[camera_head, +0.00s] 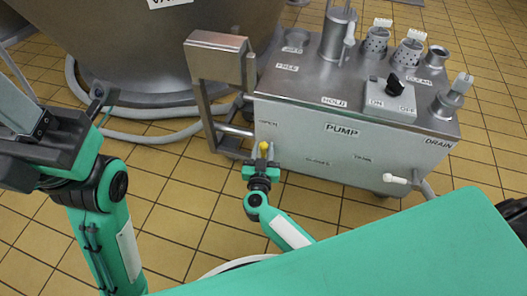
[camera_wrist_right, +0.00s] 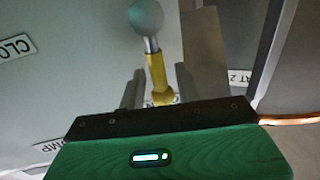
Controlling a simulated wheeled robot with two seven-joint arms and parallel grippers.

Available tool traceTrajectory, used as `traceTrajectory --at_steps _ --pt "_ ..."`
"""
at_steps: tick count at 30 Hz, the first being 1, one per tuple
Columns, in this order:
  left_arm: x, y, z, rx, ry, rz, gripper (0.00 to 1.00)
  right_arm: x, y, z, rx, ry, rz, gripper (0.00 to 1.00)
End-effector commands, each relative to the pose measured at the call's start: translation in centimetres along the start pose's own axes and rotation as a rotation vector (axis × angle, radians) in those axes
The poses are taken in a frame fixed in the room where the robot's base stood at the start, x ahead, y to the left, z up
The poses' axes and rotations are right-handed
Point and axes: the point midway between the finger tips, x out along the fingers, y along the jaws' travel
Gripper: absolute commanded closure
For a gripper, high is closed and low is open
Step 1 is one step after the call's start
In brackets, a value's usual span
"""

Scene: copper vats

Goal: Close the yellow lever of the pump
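The pump (camera_head: 345,150) is a grey metal box labelled PUMP, right of centre in the head view. Its small yellow lever (camera_head: 264,147) is low on the front face, near the left corner, below an OPEN label. In the right wrist view the yellow lever (camera_wrist_right: 156,72) has a grey ball (camera_wrist_right: 146,18) at its end. My right gripper (camera_head: 262,168) is at the lever. Its two fingers (camera_wrist_right: 158,90) stand apart on either side of the lever, with gaps showing; contact is unclear. My left gripper (camera_head: 45,140) is at the left edge, away from the pump; its finger opening is unclear.
A large metal vat (camera_head: 160,45) stands behind at the upper left, with a pale hose (camera_head: 150,113) on the floor around it. A metal bracket (camera_head: 218,65) stands against the pump's left side. A white-tipped valve handle (camera_head: 396,180) sticks out lower right.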

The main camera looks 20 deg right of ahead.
Motion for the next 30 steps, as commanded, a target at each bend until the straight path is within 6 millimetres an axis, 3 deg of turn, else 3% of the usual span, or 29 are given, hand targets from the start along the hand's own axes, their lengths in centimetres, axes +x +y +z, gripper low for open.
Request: traceTrajectory --at_steps 10,15,25,30 --pt "0.1 0.1 0.0 -0.002 0.002 0.000 0.64 0.3 0.0 0.0 -0.001 0.000 0.000 0.68" --pt "0.1 0.0 0.0 -0.002 0.002 0.000 0.64 0.3 0.0 0.0 -0.001 0.000 0.000 1.00" --pt "0.2 0.0 0.0 -0.001 0.003 0.000 0.64 0.5 0.1 -0.3 0.007 0.007 0.000 1.00" --pt "0.5 0.0 -0.1 -0.002 0.008 -0.001 0.64 0.8 1.1 -0.5 0.048 0.016 0.001 1.00"
